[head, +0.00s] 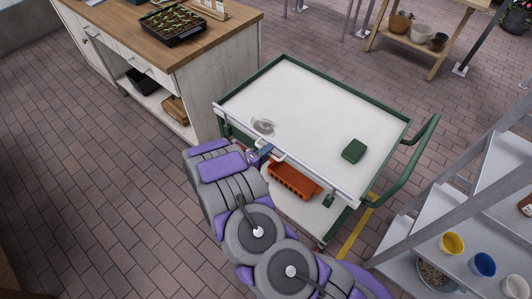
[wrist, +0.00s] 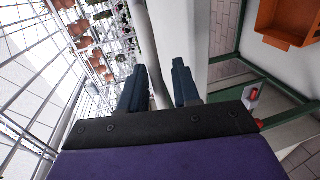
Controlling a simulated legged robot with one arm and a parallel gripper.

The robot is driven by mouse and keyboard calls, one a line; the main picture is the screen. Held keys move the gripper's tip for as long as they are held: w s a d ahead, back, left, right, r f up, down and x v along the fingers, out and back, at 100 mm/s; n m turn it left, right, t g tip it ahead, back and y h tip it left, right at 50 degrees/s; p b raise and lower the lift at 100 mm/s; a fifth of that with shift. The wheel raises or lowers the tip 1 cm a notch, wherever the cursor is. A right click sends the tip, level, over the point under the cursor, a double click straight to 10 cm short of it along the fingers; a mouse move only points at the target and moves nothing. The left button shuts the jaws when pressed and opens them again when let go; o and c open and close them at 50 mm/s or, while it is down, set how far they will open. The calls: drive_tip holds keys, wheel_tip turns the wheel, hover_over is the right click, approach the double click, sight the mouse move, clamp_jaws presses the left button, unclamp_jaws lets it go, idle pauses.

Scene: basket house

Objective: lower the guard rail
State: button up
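The guard rail (head: 310,179) is a light grey bar along the near long edge of the green-framed cart (head: 405,132). It appears to stand at about the height of the white top; I cannot tell its exact position. My gripper (head: 266,152) is at the near side of the cart, close to the middle-left of the rail. In the wrist view my gripper (wrist: 158,85) has its two dark blue fingers apart. A grey bar, likely the rail (wrist: 152,45), runs lengthwise between them, and I cannot tell whether either finger touches it.
A clear round dish (head: 263,126) and a green block (head: 353,151) lie on the cart top. An orange crate (head: 293,181) sits on its lower shelf. A wooden-topped workbench (head: 222,30) stands behind left, a shelved rack (head: 420,238) at right. Brick floor at left is clear.

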drive_tip(key=shift+d, duration=0.25)
drive_tip(key=shift+c, duration=0.4)
drive_tip(key=shift+a, duration=0.15)
clamp_jaws()
